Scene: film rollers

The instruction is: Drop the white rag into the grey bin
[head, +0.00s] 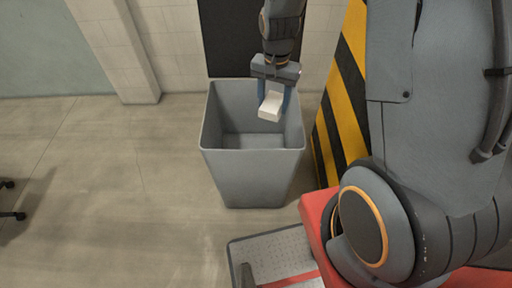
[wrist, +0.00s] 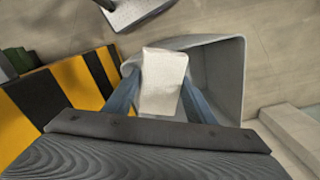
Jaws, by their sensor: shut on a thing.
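The white rag (head: 271,105) is a small pale block-like bundle held between the blue fingers of my gripper (head: 273,98). In the wrist view the rag (wrist: 163,82) sits between the two fingers of my gripper (wrist: 162,98), which is shut on it. The grey bin (head: 250,176) stands open on the floor by the wall. In the head view the rag shows over the bin's opening, toward its right side. In the wrist view the bin (wrist: 228,85) lies behind and around the rag. The bin's visible inside looks empty. How high the rag is above the rim is hard to tell.
A yellow-and-black striped block (head: 342,92) stands close to the bin's right; it also shows in the wrist view (wrist: 62,92). A dark panel (head: 238,38) is on the tiled wall behind the bin.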

